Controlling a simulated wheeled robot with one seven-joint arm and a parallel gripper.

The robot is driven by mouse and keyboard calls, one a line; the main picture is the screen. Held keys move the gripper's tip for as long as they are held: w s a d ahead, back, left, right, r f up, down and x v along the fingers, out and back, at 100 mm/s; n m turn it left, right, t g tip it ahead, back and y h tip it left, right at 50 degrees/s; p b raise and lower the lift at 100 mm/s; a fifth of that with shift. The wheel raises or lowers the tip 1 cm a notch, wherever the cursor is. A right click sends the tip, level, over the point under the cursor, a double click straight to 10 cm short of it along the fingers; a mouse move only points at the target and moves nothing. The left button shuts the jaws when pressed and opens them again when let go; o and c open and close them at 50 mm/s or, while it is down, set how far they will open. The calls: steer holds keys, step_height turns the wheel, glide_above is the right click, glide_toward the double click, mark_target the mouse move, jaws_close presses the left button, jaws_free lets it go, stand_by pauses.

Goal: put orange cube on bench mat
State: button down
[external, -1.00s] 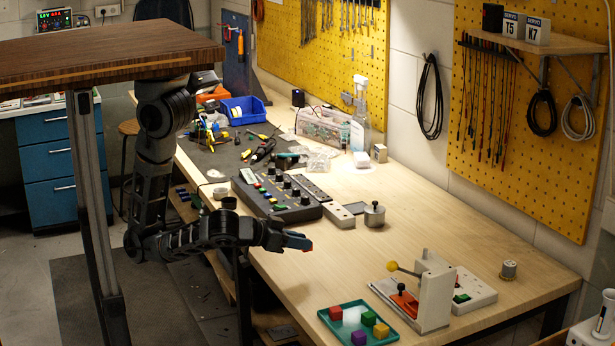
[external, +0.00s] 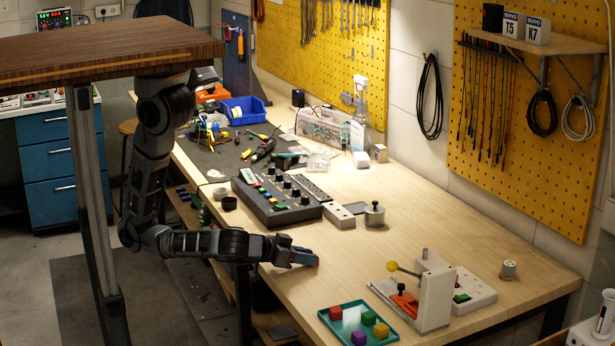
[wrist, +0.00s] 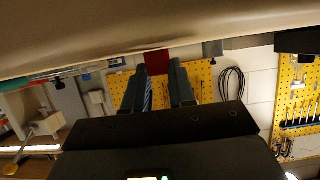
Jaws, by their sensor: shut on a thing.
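My gripper (external: 303,258) is low over the near left edge of the bench, left of the teal tray. In the wrist view its two fingers (wrist: 163,77) are shut on a dark red block (wrist: 157,62). A little of this block shows red at the fingertips in the external view (external: 316,262). A yellow-orange cube (external: 381,330) lies in the teal tray (external: 347,305), with a red, a green and a purple cube. The dark grey bench mat (external: 225,158) lies at the far left of the bench under tools.
A control box with knobs (external: 275,203) stands between my gripper and the mat. A white lever fixture (external: 435,295) with a yellow ball and an orange part stands right of the tray. A metal pot (external: 374,215) stands mid-bench.

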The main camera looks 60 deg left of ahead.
steer(key=shift+f, duration=0.2)
steer(key=c, duration=0.9)
jaws_free()
steer(key=shift+r, duration=0.1)
steer(key=shift+c, duration=0.2)
steer(key=shift+r, duration=0.15)
steer(key=b+v, duration=0.1)
steer(key=v, duration=1)
steer(key=shift+b, duration=0.3)
steer(key=shift+o, duration=0.7)
steer(key=shift+s+r, duration=0.2)
steer(key=shift+s, duration=0.3)
